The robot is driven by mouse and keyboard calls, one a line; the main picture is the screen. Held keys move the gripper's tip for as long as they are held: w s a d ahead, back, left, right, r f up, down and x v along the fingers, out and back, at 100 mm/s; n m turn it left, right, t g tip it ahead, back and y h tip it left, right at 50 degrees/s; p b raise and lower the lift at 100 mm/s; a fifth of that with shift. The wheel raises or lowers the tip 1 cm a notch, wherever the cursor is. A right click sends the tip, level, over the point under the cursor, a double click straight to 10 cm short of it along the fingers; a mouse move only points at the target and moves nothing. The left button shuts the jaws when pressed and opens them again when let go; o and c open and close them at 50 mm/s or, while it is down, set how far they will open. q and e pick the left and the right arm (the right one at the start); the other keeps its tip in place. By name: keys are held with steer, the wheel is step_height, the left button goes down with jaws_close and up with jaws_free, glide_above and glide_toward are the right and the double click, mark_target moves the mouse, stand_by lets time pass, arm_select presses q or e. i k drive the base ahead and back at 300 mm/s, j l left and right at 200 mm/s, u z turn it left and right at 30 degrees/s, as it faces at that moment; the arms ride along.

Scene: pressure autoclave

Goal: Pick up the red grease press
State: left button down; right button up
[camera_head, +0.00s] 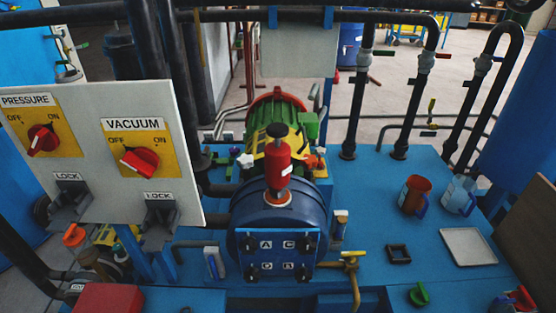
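A red cylinder with a dark round top (278,163), which looks like the red grease press, stands upright at the middle of the picture. Its lower end meets an orange and white ring on top of the blue round vessel (245,210). A small white label shows on its right side. Whether it is fixed to the vessel or only rests there I cannot tell. Neither of my grippers shows in the head view.
A panel with PRESSURE and VACUUM switches (110,190) stands at left. A red-orange mug (412,194), a clear jug (460,193) and a pale tray (467,247) sit on the blue table (365,200) at right. Dark pipes (402,120) rise behind them. A yellow-handled valve (350,258) stands in front.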

mark_target(276, 161)
steer(key=l+z, duration=0.3)
steer(key=l, duration=0.35)
steer(key=i+l+z, duration=0.1)
steer(key=l+z, duration=0.2)
steer(key=l, duration=0.35)
